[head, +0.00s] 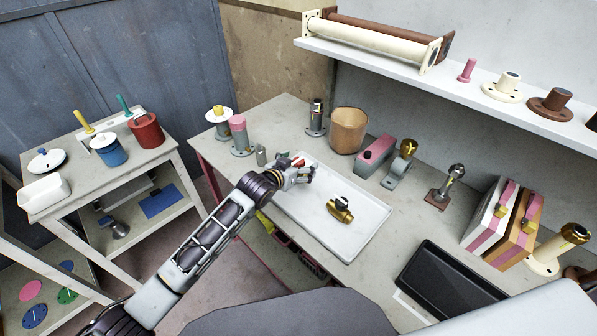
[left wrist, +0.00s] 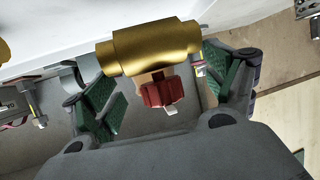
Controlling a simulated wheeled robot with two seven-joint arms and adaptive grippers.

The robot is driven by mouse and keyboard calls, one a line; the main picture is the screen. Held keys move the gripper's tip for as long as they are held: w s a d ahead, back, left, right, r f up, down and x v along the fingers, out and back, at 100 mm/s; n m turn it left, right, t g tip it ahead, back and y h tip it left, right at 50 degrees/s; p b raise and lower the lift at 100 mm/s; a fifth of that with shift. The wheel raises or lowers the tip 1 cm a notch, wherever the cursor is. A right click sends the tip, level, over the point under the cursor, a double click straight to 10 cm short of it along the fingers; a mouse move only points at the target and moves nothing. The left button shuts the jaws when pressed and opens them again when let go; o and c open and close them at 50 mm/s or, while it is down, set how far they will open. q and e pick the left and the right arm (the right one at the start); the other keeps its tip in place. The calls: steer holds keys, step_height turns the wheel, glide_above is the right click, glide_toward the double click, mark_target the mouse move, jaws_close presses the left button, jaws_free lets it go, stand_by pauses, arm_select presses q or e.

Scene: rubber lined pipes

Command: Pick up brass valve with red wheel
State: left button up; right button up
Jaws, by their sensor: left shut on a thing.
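The brass valve with red wheel (left wrist: 150,50) shows in the left wrist view as a gold cylinder with a dark red wheel (left wrist: 160,92) facing the camera. My left gripper (head: 305,172) is at the back-left part of the white tray (head: 365,238) in the head view, shut on this valve. Its green finger pads stand on either side of the valve in the left wrist view. In the head view a bit of red (head: 298,162) shows at the gripper, and the rest of the valve is mostly hidden there. My right gripper is not in view.
Another brass valve with a dark top (head: 340,210) lies on the tray. A small grey cylinder (head: 260,155) and a pink-topped fitting (head: 239,135) stand left of the gripper. A tan cup (head: 348,130) stands behind, and a black tray (head: 440,285) lies to the right.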

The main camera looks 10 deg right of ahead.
arm_select(q)
steer(key=shift+r, duration=3.05)
